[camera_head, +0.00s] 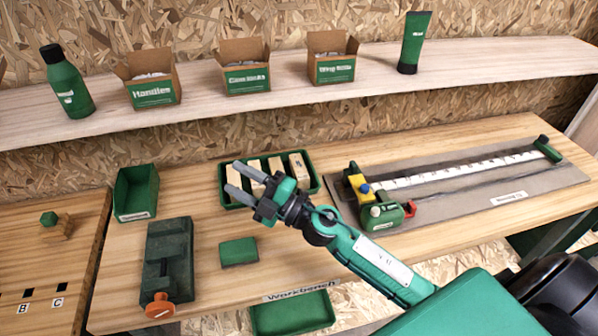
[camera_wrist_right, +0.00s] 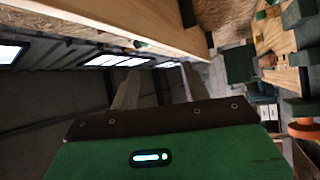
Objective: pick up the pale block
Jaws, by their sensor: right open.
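Several pale wooden blocks stand in a row in a green tray on the workbench; the rightmost pale block (camera_head: 299,166) shows most clearly, with a dark mark on it. The tray (camera_head: 316,184) is partly covered by my right gripper (camera_head: 232,178). That gripper's two grey fingers are apart and empty, in front of or above the tray's left part. They hide some of the leftmost block. In the right wrist view the gripper (camera_wrist_right: 160,88) shows spread fingers with nothing between them; no pale block can be made out there. My left gripper is not in view.
A green bin (camera_head: 136,192), a dark green vise (camera_head: 167,262) with an orange knob and a green pad (camera_head: 238,252) stand left. A measuring fixture (camera_head: 470,175) fills the right. A shelf (camera_head: 490,60) with boxes and bottles runs behind.

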